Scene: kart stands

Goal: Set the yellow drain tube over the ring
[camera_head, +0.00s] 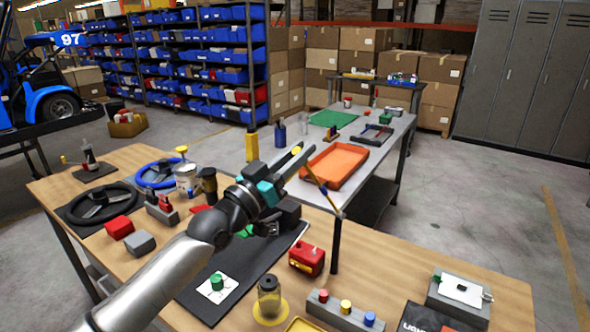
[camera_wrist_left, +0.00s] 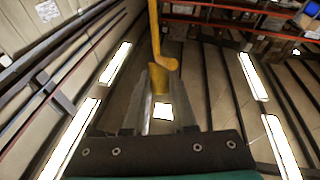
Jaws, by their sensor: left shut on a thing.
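My left gripper (camera_head: 300,161) reaches over the wooden bench from the lower left and is raised above it. It is shut on the yellow drain tube, whose yellow end (camera_head: 297,151) shows at the fingers. In the left wrist view the tube (camera_wrist_left: 154,40) runs up from between the fingertips (camera_wrist_left: 160,88), with a wider lower end. My right gripper is out of view.
A black mat (camera_head: 208,307), red canister (camera_head: 307,260), steering wheels (camera_head: 97,203) and a grey block with coloured knobs (camera_head: 345,312) crowd the bench. An orange tray (camera_head: 336,168) sits on the grey table behind. Bare wood (camera_head: 410,265) is free at right.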

